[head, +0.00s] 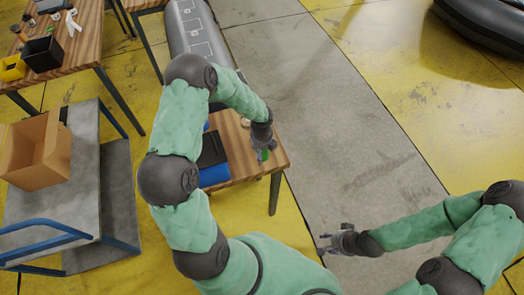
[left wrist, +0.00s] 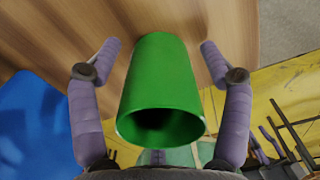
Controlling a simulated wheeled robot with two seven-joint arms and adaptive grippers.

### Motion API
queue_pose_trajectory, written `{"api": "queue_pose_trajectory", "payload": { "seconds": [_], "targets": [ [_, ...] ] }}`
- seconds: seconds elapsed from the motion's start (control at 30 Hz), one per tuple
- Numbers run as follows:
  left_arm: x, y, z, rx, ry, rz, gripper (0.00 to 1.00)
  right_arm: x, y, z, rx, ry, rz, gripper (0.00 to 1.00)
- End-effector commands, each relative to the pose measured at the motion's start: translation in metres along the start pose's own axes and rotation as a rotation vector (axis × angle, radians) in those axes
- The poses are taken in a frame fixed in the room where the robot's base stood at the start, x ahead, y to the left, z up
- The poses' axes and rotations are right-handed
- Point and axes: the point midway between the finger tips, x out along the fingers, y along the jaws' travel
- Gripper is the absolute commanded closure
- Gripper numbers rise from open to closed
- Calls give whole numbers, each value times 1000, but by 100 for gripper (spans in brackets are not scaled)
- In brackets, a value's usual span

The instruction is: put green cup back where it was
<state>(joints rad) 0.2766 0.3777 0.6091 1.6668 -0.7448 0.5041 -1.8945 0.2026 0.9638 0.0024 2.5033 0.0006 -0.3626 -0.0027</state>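The green cup (left wrist: 158,80) lies between the two fingers of my left gripper (left wrist: 160,48) in the left wrist view. Its open mouth faces the camera, and its far end is against or close to the wooden tabletop (left wrist: 60,45); contact cannot be told. A gap shows between the cup and each finger, so the gripper is open around it. In the head view a bit of the green cup (head: 263,156) shows beside my left gripper (head: 261,147), at the right edge of the small wooden table (head: 238,143). My right gripper (head: 322,243) is open and empty, over the floor.
Blue and black items (head: 213,160) lie on the small table, partly hidden by my left arm. A grey cart (head: 85,190) with a cardboard box (head: 37,150) stands at left. Another wooden table (head: 80,48) is behind it. Grey floor (head: 330,110) to the right is clear.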

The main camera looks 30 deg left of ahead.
Motion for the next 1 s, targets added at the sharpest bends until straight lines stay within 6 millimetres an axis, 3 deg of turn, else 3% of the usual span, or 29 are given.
{"api": "queue_pose_trajectory", "payload": {
  "seconds": [0.37,0.8,1.0],
  "targets": [
    [-11,0,1,-2,-2,-1,22,-4,-2,0,0,0,0,60],
    [-93,0,1,0,-3,-2,22,-24,-8,1,0,0,0,60],
    [-117,0,0,0,-1,0,22,-28,-10,1,0,0,0,60]
  ]
}}
